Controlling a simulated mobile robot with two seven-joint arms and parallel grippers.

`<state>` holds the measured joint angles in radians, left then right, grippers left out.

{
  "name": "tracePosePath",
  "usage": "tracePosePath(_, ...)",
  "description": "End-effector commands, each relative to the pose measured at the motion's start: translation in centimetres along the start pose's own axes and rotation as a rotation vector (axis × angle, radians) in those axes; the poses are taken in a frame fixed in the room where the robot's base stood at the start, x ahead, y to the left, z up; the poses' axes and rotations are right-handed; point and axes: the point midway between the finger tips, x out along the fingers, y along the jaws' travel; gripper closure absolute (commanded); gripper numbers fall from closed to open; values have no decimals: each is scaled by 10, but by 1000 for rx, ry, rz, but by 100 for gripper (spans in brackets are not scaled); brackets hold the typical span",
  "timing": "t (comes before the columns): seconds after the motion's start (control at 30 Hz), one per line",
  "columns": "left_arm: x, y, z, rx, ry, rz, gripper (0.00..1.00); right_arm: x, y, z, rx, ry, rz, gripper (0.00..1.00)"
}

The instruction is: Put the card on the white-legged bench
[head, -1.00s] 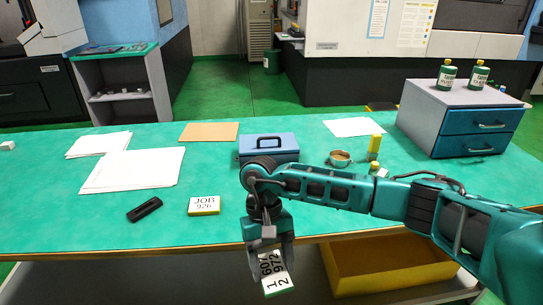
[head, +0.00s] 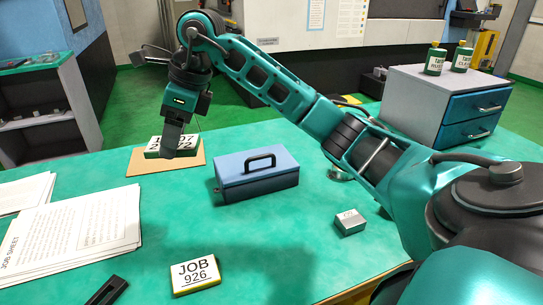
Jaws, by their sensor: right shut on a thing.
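My right gripper (head: 172,142) is shut on a card (head: 186,147), a thick white-faced block with green edges and large black digits, partly hidden by the fingers. The card is at the far left part of the green-topped bench (head: 270,225), over the brown sheet. I cannot tell whether it touches the sheet or hangs just above it. The bench's legs are out of view. My left gripper is not in view.
A blue box with a black handle (head: 257,175) stands right of the held card. A JOB 926 block (head: 195,275), white papers (head: 75,235), a small grey block (head: 350,222) and a drawer unit (head: 445,105) are on the bench.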

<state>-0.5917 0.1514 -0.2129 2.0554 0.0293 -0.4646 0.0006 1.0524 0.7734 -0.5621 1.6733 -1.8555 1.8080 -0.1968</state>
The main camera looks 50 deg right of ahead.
Motion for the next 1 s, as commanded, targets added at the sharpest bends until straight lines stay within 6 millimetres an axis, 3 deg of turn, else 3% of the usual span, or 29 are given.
tracePosePath(0.2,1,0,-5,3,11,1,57,-9,-4,2,89,1,-36,69)
tracePosePath(0.33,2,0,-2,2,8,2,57,0,-4,-2,91,3,-34,69)
tracePosePath(0.8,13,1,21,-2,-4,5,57,111,-2,-49,91,4,-31,69)
tracePosePath(1.0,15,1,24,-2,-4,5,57,134,-3,-58,89,2,-33,69)
